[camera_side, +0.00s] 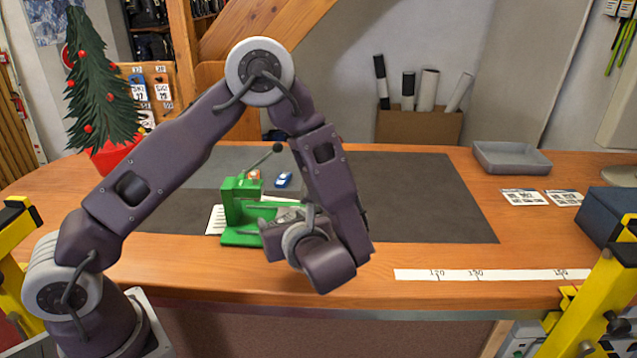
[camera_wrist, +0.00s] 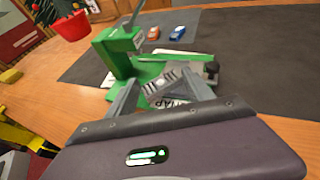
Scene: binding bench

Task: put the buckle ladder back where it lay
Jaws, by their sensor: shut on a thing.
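My gripper (camera_wrist: 163,78) is shut on a grey ribbed piece, which I take for the buckle ladder (camera_wrist: 160,86); it shows between the two grey fingers in the wrist view. In the side view my gripper (camera_side: 287,216) is low, just right of a green press (camera_side: 240,203), with the wrist in front of it. The green press (camera_wrist: 118,48) stands straight ahead in the wrist view, with its base beyond the fingers. I cannot tell whether the ladder touches the base. A white label with dark letters (camera_wrist: 176,103) is partly hidden below the ladder.
A small blue item (camera_side: 283,180) and an orange one (camera_side: 254,174) lie behind the press on the dark mat (camera_side: 430,205). The mat's right side is clear. A grey tray (camera_side: 512,160), cards (camera_side: 524,197) and a white ruler strip (camera_side: 450,274) lie to the right.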

